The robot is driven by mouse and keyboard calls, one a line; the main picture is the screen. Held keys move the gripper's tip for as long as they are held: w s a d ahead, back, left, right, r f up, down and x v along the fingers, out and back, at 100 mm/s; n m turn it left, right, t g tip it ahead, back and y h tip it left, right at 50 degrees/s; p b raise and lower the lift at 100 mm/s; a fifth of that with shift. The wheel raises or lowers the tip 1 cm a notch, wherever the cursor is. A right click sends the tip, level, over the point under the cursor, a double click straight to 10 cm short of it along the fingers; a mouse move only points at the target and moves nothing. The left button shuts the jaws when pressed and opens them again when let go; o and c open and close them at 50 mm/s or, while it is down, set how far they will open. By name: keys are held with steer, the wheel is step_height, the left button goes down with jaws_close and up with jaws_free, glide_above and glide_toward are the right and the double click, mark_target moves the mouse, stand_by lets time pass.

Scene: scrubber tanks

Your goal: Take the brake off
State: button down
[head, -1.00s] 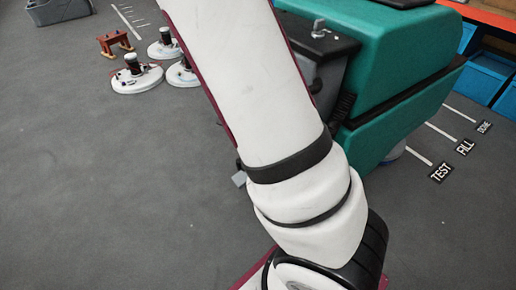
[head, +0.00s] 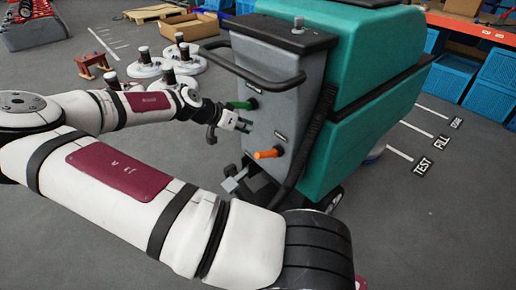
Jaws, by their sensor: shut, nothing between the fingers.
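The teal scrubber machine (head: 385,75) stands right of centre, its grey back panel (head: 268,80) facing left. A green lever (head: 240,105) sticks out of the panel below the black handlebar (head: 262,80). An orange lever (head: 268,154) sticks out lower down. A grey pedal (head: 235,183) is near the floor at the machine's back. I cannot tell which of these is the brake; the small labels are unreadable. My gripper (head: 243,125) is shut and empty, just below the green lever and above the orange one. I cannot tell whether it touches the panel.
The handlebar juts out above my gripper. Several round white brush discs (head: 145,65) and a small brown stand (head: 93,65) lie on the floor behind. Blue crates (head: 485,80) stand at the right. Floor labels TEST, FILL and another line the right side.

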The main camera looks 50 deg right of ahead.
stand_by(0.4)
steer(key=b, duration=0.1)
glide_above(266, 155)
steer(key=w+d, duration=0.2)
steer(key=f, duration=0.6)
steer(key=shift+a+f, duration=0.2)
steer(key=f, duration=0.1)
steer(key=a+f, duration=0.1)
steer(key=shift+a+f+b, duration=0.15)
steer(key=shift+f+b, duration=0.2)
steer(key=shift+f, duration=0.05)
steer(key=shift+s+a+f, duration=0.15)
steer(key=shift+a+f, duration=0.05)
steer(key=shift+f, duration=0.2)
steer(key=shift+a+f+h+b, duration=0.2)
steer(key=shift+h+b, duration=0.1)
steer(key=shift+b, duration=0.4)
